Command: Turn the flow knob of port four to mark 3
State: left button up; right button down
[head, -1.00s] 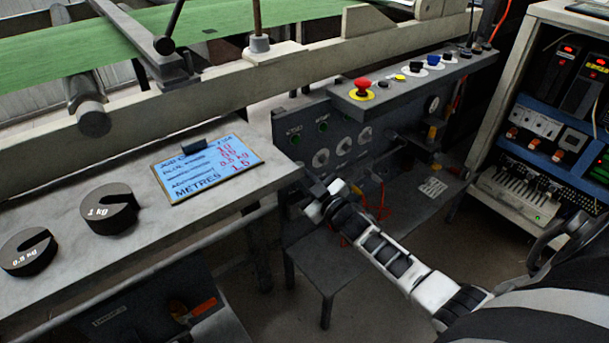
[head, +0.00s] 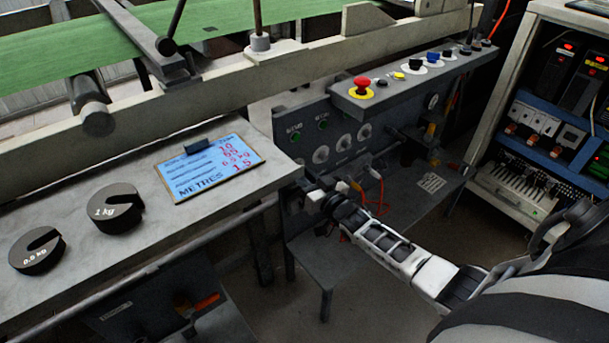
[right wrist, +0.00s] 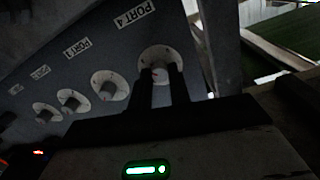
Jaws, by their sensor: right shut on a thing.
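The flow knob of port four sits on a round pale dial (right wrist: 152,54) under a "PORT 4" label (right wrist: 134,15) in the right wrist view. My right gripper (right wrist: 161,76) is shut on this knob, its two dark fingers on either side of it. The fingers hide most of the knob, and I cannot read its mark. In the head view my right gripper (head: 314,197) is at the left end of the dark panel (head: 345,118), beside the table corner, and it hides port four. My left gripper is not in view.
Several similar dials, one being port three's (right wrist: 108,85), run along the panel. A red emergency button (head: 362,85) stands on the ledge above. The table (head: 105,255) with a blue job card (head: 210,168) and two weights is close left. An orange cable (head: 380,190) hangs nearby.

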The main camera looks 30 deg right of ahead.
dwell(0.4)
jog(key=c, duration=1.3)
grip_release()
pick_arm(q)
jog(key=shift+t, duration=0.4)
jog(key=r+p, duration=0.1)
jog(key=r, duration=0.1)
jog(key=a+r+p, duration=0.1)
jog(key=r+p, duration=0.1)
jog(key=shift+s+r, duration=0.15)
pick_arm(e)
jog(key=s, duration=1.6)
jog(key=shift+d, duration=0.4)
